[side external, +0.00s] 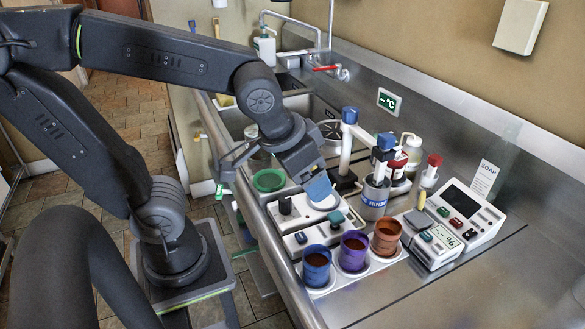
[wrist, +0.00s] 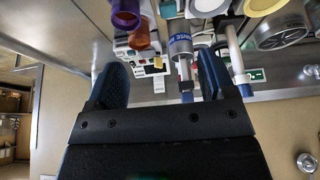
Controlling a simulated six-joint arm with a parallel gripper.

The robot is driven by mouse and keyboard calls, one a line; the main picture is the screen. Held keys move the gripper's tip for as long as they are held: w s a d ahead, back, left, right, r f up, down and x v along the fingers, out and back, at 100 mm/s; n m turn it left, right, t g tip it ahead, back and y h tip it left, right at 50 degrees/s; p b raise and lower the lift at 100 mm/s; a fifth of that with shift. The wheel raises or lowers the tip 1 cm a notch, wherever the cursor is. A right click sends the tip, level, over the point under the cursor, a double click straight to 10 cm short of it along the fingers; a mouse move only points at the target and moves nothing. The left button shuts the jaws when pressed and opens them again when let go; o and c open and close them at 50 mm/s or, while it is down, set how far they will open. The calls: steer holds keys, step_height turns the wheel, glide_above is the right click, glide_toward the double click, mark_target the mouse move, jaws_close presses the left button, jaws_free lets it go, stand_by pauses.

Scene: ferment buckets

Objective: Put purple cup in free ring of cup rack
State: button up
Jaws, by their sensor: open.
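The purple cup (side external: 353,251) stands upright with dark brown contents between a blue cup (side external: 316,267) and a red-brown cup (side external: 387,238). All three appear to sit in the pale cup rack (side external: 336,285) on the steel counter. I cannot make out a free ring. In the wrist view the purple cup (wrist: 125,14) is at the top left, partly cut off, with the red-brown cup (wrist: 140,38) below it. My gripper (side external: 322,190) is open and empty, above and behind the cups. Its two fingers (wrist: 162,80) are apart in the wrist view.
A grey labelled container (side external: 375,195) and a blue-topped post (side external: 349,118) stand close to my gripper. White devices (side external: 432,247) with displays are right of the cups. A scale-like device (side external: 310,205) lies behind them. The counter at the front right is clear.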

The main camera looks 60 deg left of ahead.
steer(key=shift+t, duration=0.3)
steer(key=s+a, duration=0.1)
steer(key=s+a+r, duration=0.2)
steer(key=shift+s, duration=0.35)
stand_by(0.6)
